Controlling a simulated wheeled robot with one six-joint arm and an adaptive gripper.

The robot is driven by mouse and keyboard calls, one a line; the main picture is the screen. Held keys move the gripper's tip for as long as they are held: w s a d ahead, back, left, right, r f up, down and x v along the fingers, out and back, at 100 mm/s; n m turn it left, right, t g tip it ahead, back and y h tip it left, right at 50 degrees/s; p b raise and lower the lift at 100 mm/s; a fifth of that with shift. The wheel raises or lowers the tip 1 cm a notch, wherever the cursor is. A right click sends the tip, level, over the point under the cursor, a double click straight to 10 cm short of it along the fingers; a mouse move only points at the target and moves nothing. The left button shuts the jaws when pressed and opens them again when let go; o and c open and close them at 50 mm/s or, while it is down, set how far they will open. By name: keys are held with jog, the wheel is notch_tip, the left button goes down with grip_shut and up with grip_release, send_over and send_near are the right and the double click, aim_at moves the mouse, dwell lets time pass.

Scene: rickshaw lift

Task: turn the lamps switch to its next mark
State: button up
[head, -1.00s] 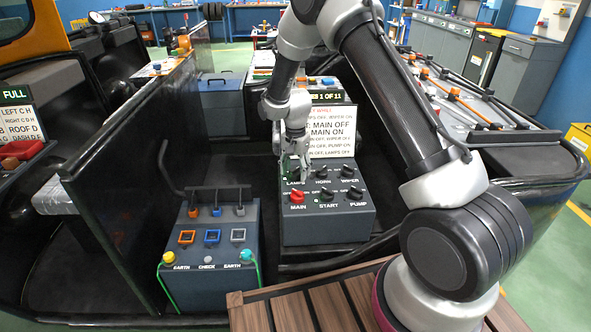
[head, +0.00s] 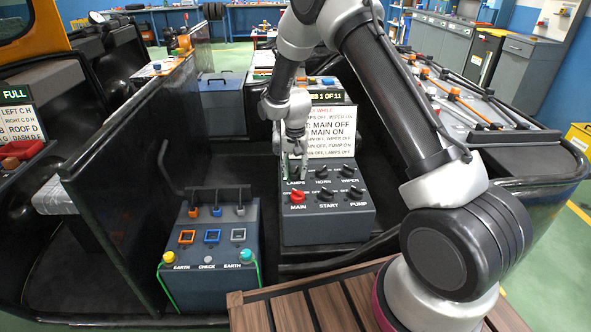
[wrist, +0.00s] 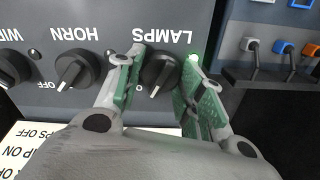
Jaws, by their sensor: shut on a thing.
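The lamps switch is a black round knob (wrist: 160,72) with a white pointer line, on the grey switch box (head: 328,230) under the label LAMPS. In the wrist view the pointer line faces down and slightly left, toward the sign. My gripper (wrist: 163,78) has its green-padded fingers on either side of the knob, shut on it. In the head view my gripper (head: 293,172) reaches down to the box's back left corner, and its fingers hide most of the knob.
The horn knob (wrist: 75,70) sits beside the lamps knob, with the wiper knob (wrist: 14,68) beyond. The red main knob (head: 297,196) is just in front. A white sign (head: 331,125) stands behind the box. Another box (head: 208,275) with plugs and buttons stands at left.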

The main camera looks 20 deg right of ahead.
aim_at(295, 169)
jog(key=n, duration=0.7)
jog(key=shift+a, duration=0.1)
jog(key=n, duration=0.7)
dwell(0.6)
jog(key=o, duration=1)
notch_tip(295, 169, up, 12)
